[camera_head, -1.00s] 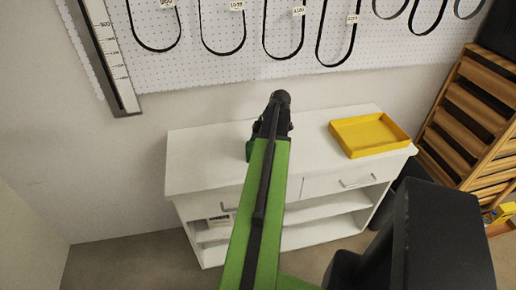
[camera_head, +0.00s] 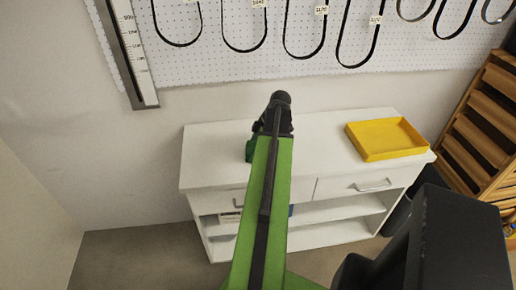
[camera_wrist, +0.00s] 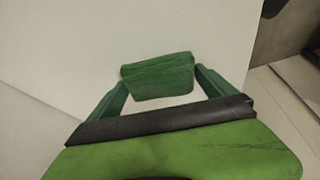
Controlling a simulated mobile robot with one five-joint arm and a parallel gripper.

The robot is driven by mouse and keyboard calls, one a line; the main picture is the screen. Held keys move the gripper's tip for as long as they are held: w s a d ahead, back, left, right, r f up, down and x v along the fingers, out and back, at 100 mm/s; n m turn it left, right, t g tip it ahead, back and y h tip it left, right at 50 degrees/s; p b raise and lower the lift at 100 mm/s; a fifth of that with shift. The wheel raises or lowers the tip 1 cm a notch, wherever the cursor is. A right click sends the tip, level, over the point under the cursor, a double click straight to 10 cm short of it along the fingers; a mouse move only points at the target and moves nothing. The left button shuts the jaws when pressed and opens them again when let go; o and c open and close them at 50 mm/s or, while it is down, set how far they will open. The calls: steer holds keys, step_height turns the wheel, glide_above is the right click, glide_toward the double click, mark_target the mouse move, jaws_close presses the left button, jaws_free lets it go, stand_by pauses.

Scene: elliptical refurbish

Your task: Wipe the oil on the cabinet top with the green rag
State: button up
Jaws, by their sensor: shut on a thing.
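The green rag (camera_wrist: 158,78) is a folded dark green cloth in the wrist view, held between the two fingers of my gripper (camera_wrist: 160,88). In the head view a bit of dark green (camera_head: 250,150) shows beside my arm's end, over the cabinet top; my arm hides most of it. The white cabinet top (camera_head: 213,160) lies under my gripper. I cannot tell whether the rag touches it. I see no oil on the visible parts of the top; my arm covers some of it.
A yellow tray (camera_head: 388,137) stands on the right part of the cabinet top. A white pegboard (camera_head: 300,60) with hanging black belts is on the wall behind. A slatted wooden rack (camera_head: 480,125) stands at the right. The left part of the top is clear.

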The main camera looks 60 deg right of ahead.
mark_target(242, 154)
steer(key=shift+w+a, duration=0.1)
steer(key=shift+w, duration=0.05)
steer(key=shift+w+a, duration=0.45)
steer(key=shift+w, duration=0.25)
steer(key=shift+w+a, duration=0.45)
steer(key=shift+w, duration=0.25)
steer(key=shift+r, duration=0.1)
step_height(242, 154, up, 6)
steer(key=p, duration=0.6)
step_height(242, 154, up, 3)
steer(key=p, duration=0.3)
